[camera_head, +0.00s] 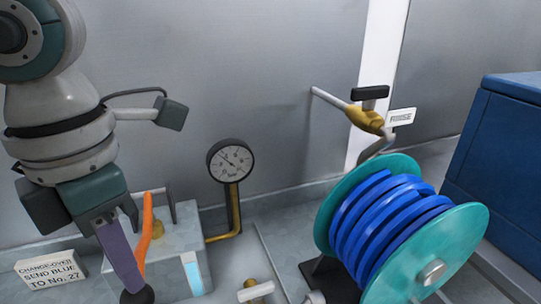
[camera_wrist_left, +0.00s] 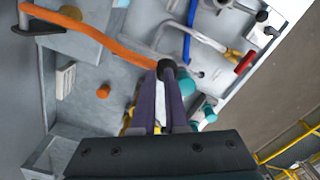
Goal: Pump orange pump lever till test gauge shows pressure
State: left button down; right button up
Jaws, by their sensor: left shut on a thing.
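The orange pump lever (camera_head: 146,240) stands at the left, beside a grey pump block (camera_head: 182,240). My left gripper (camera_head: 130,284) reaches down from the upper left with purple fingers, shut on the black knob (camera_head: 138,296) at the lever's end. In the left wrist view the orange lever (camera_wrist_left: 105,42) runs from the upper left to the black knob (camera_wrist_left: 166,68), which sits at the fingertips (camera_wrist_left: 167,84). The test gauge (camera_head: 231,160) has a white dial on a brass pipe; its needle is too small to read surely. My right gripper is not in view.
A teal reel with blue hose (camera_head: 390,225) stands at the right. Above it is a yellow valve with a black handle (camera_head: 370,93). A white sign (camera_head: 50,270) sits at the lower left. A blue cabinet (camera_head: 500,150) stands far right. A small brass valve (camera_head: 255,290) is low in the middle.

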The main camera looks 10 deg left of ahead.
pick_arm(q)
notch_tip(320, 180, down, 7)
jog(key=b, duration=0.5)
jog(key=shift+s+r, duration=0.1)
jog(key=shift+r, duration=0.05)
notch_tip(320, 180, up, 14)
jog(key=p, duration=1)
jog(key=shift+w+a, duration=0.2)
jog(key=shift+w, duration=0.15)
notch_tip(320, 180, up, 6)
jog(key=m+p, duration=0.5)
jog(key=p, duration=0.3)
send_over(141, 302)
jog(key=w+a, duration=0.2)
notch_tip(141, 302, down, 6)
jog(key=b, duration=0.4)
jog(key=shift+f+m, duration=0.25)
jog(key=shift+m, duration=0.15)
jog(key=shift+b, duration=0.3)
